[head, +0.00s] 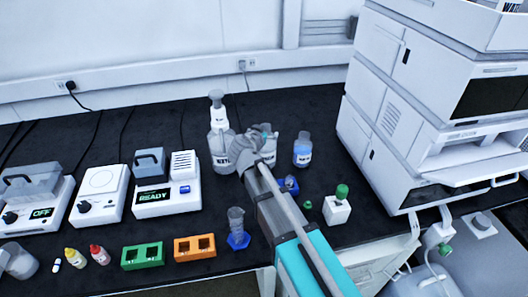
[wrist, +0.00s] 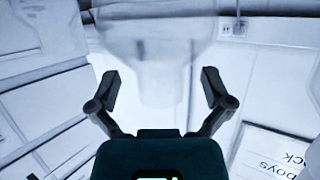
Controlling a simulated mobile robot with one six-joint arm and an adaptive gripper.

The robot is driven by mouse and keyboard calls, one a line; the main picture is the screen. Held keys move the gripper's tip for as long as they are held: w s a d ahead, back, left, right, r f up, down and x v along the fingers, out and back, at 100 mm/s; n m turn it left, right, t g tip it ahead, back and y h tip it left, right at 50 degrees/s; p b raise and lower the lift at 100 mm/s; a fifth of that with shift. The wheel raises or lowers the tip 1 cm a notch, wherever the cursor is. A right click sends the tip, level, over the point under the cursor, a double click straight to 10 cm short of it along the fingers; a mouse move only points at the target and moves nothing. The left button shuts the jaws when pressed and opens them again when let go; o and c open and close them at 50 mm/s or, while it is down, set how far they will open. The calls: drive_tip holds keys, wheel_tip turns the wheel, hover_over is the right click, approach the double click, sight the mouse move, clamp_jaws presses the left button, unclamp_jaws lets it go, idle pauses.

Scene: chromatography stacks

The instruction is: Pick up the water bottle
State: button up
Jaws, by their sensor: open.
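My gripper (head: 262,138) is in the middle of the bench, in front of a pale bottle (head: 273,148) that it partly hides. In the wrist view my gripper (wrist: 161,88) is open, one finger on each side. A blurred, whitish bottle shape (wrist: 150,45) fills the space ahead and its narrower part reaches between the fingers. I cannot see contact. A tall white bottle (head: 220,140) with a dark-lettered label stands just left of my gripper, and a bottle with blue liquid (head: 303,150) stands to its right. No label clearly reads as water.
White stacked instruments (head: 420,130) stand at right. A small white block with a green-capped bottle (head: 338,208) is near them. A graduated cylinder (head: 237,225), orange rack (head: 195,247), green rack (head: 142,256) and READY device (head: 165,200) lie to the left. Bare black bench (head: 150,125) lies behind.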

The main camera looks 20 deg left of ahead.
drive_tip(key=shift+w+f, duration=0.15)
drive_tip(key=shift+w, duration=0.2)
idle(0.3)
drive_tip(key=shift+s, duration=0.15)
drive_tip(key=c, duration=1.3)
